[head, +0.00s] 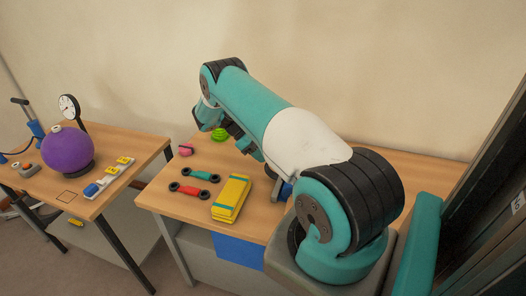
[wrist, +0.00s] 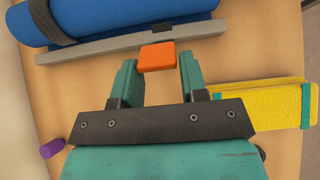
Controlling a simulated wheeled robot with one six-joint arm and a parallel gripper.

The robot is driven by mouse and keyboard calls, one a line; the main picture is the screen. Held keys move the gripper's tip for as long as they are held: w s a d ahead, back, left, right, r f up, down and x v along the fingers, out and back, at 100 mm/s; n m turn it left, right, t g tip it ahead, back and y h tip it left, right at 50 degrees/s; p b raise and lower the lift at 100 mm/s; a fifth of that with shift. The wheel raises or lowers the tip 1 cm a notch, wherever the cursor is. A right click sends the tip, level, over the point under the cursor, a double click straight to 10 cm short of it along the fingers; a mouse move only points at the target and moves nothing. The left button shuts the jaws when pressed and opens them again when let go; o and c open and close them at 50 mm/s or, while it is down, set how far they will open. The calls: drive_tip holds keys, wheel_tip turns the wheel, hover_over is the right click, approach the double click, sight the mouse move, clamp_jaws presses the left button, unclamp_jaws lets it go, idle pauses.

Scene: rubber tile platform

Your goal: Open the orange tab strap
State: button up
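The orange tab (wrist: 157,56) shows in the wrist view just in front of a grey rail (wrist: 110,46). A blue roll (wrist: 120,15) with a dark strap (wrist: 48,20) around its left part lies behind the rail. My gripper (wrist: 158,66) is open, its two teal fingers on either side of the tab. The tab's left edge looks very close to the left finger, and a thin gap shows at the right finger. I cannot tell whether they touch. In the head view my arm hides the tab and most of the roll.
A yellow block with teal bands (head: 231,198) is right of my gripper in the wrist view (wrist: 262,103). A purple cylinder (wrist: 52,148) lies at lower left. Red (head: 188,190) and teal (head: 201,175) dumbbell-shaped pieces lie on the table. Another table holds a purple ball (head: 68,151).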

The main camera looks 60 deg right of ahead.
drive_tip(key=o, duration=0.3)
drive_tip(key=shift+f, duration=0.45)
drive_tip(key=shift+o, duration=0.3)
drive_tip(key=shift+r, duration=0.2)
wheel_tip(320, 180, up, 20)
drive_tip(key=p, duration=0.6)
